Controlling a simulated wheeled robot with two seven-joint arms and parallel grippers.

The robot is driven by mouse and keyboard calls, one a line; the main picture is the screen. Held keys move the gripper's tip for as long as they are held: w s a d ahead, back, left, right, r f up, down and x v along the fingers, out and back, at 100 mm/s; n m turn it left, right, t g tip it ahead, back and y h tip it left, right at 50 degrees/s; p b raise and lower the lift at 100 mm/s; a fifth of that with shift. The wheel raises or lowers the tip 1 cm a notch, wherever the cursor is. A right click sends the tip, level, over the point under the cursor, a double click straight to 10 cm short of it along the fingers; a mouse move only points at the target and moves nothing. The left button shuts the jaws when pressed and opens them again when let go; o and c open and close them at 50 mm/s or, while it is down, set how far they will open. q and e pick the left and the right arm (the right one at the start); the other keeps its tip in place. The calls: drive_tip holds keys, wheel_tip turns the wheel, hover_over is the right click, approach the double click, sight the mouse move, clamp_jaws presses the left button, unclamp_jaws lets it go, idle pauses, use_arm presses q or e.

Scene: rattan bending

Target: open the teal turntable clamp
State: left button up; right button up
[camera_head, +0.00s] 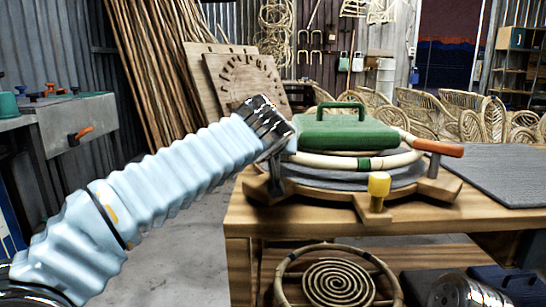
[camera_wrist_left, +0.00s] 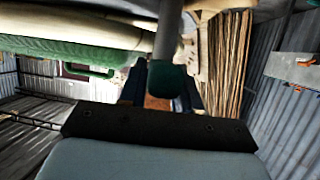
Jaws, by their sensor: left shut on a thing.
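The teal clamp handle (camera_wrist_left: 168,80), on a grey shaft, shows in the left wrist view between the dark fingers of my left gripper (camera_wrist_left: 162,88). My left gripper is shut on it. In the head view my left gripper (camera_head: 279,150) is at the left side of the round turntable (camera_head: 345,178) and hides the teal clamp. The turntable carries a pale rattan ring (camera_head: 352,161) under a green block (camera_head: 347,132) with a handle.
A yellow-knobbed clamp (camera_head: 379,186) stands at the turntable's front and an orange-handled clamp (camera_head: 438,148) at its right. The wooden table (camera_head: 330,219) has a grey mat (camera_head: 497,172) at right. A rattan spiral (camera_head: 338,283) is on the lower shelf.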

use_arm(q)
drive_tip(key=shift+d+n+y, duration=0.25)
drive_tip(key=shift+n+y, duration=0.75)
drive_tip(key=shift+y, duration=0.2)
drive_tip(key=shift+d+r+n+y+p, duration=0.1)
drive_tip(key=shift+r+n+y+p, duration=0.1)
drive_tip(key=shift+n+y+p, duration=0.6)
drive_tip(key=n+g+y+p, duration=0.1)
drive_tip(key=n+y+p, duration=0.1)
drive_tip(key=y+p, duration=0.1)
drive_tip(key=n+g+y+p, duration=0.2)
drive_tip(key=n+y+p, duration=0.1)
drive_tip(key=shift+w+d+r+p, duration=0.1)
drive_tip(key=shift+w+d+p, duration=0.1)
drive_tip(key=shift+p, duration=0.2)
drive_tip(key=shift+f+n+g+y+p, duration=0.25)
drive_tip(key=shift+n+g+y+p, duration=0.35)
drive_tip(key=shift+n+p, duration=0.35)
drive_tip(key=shift+f, duration=0.1)
drive_tip(key=o, duration=1)
drive_tip(key=shift+c, duration=0.2)
